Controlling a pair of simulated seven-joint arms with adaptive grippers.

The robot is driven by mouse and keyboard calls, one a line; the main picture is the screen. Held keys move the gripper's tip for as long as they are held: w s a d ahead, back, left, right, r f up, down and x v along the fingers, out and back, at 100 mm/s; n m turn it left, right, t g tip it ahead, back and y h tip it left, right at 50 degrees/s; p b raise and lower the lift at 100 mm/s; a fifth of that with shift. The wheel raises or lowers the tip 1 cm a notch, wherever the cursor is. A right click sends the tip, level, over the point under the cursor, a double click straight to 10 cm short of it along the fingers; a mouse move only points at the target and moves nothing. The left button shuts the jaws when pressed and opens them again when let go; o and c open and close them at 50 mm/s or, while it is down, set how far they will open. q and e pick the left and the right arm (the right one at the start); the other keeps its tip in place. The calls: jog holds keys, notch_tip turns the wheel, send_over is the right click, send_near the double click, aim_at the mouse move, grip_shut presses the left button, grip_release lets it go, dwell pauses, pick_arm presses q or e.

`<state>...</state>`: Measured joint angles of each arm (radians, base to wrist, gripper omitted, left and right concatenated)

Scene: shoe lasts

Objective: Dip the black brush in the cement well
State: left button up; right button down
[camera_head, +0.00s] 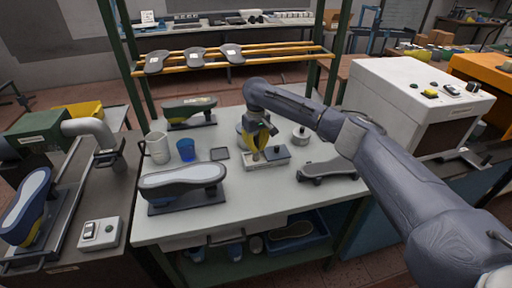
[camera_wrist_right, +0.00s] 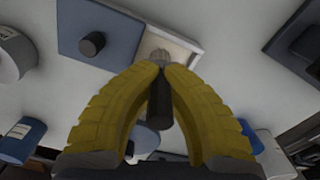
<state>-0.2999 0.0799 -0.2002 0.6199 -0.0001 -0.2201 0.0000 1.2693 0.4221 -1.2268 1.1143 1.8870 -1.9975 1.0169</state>
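My right gripper (camera_head: 256,150) is over the middle of the white table, pointing down at the cement well (camera_head: 250,166). In the right wrist view its yellow fingers (camera_wrist_right: 160,68) are closed around the black brush (camera_wrist_right: 160,104). The brush's pale tip end points at the well's cream-coloured opening (camera_wrist_right: 185,46) and overlaps it. I cannot tell whether the tip touches the cement. A blue-grey lid (camera_head: 278,153) with a black knob lies at the right of the well, and it shows in the wrist view (camera_wrist_right: 75,28). My left gripper is not in view.
Left of the well are a dark square pad (camera_head: 220,154), a blue cup (camera_head: 186,150) and a white mug (camera_head: 157,148). Shoe lasts stand in front (camera_head: 182,180) and behind (camera_head: 190,108). A round grey pot (camera_head: 300,136) and a grey tool (camera_head: 326,169) lie right.

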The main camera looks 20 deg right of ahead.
aim_at(256, 135)
jog(key=shift+r, duration=3.5)
